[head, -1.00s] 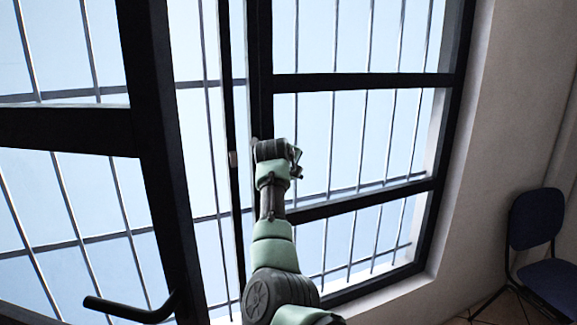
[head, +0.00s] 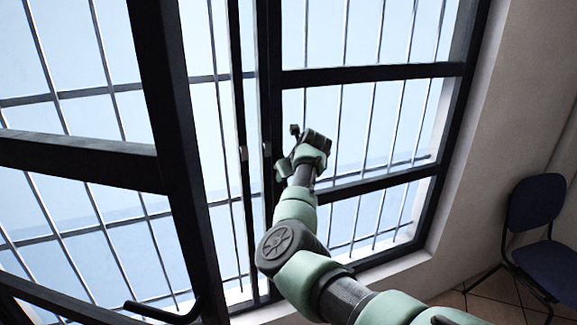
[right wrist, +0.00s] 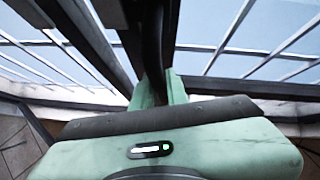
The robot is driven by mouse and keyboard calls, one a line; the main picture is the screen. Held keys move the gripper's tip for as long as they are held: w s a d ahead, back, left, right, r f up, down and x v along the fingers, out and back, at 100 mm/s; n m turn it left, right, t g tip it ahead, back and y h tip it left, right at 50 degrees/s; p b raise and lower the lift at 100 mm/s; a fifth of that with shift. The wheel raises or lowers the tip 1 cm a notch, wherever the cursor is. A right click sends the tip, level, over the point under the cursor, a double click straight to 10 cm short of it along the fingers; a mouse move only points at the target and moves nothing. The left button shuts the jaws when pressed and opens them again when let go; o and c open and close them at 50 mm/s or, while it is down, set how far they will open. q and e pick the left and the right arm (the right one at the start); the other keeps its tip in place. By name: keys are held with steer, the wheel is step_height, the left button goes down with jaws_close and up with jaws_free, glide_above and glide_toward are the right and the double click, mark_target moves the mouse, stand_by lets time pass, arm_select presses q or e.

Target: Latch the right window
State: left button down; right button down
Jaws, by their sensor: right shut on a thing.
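The right window (head: 370,73), a black frame with crossbars, fills the middle and right of the head view. It looks in line with its surrounding frame, but I cannot tell whether it is fully seated. My right gripper (head: 300,150) is at its left upright, around mid-height. In the right wrist view, my right gripper (right wrist: 160,88) has its green fingers on either side of a dark bar, the window handle (right wrist: 152,50), and is shut on it. The handle is mostly hidden by the gripper in the head view. My left gripper is not in view.
The left window (head: 172,130) stands swung inward at the left, with its black handle (head: 160,312) low down. Metal bars lie outside the panes. A blue chair (head: 537,215) stands by the wall (head: 505,110) at the right.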

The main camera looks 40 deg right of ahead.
steer(key=shift+a+y+p, duration=0.35)
steer(key=shift+y+p, duration=0.05)
steer(key=shift+p, duration=0.1)
steer(key=shift+a+f+m, duration=0.1)
steer(key=shift+m, duration=0.2)
steer(key=c, duration=1.4)
jaws_free()
steer(key=shift+w, duration=0.1)
steer(key=b+v, duration=0.2)
steer(key=v, duration=0.5)
steer(key=shift+s+r, duration=0.3)
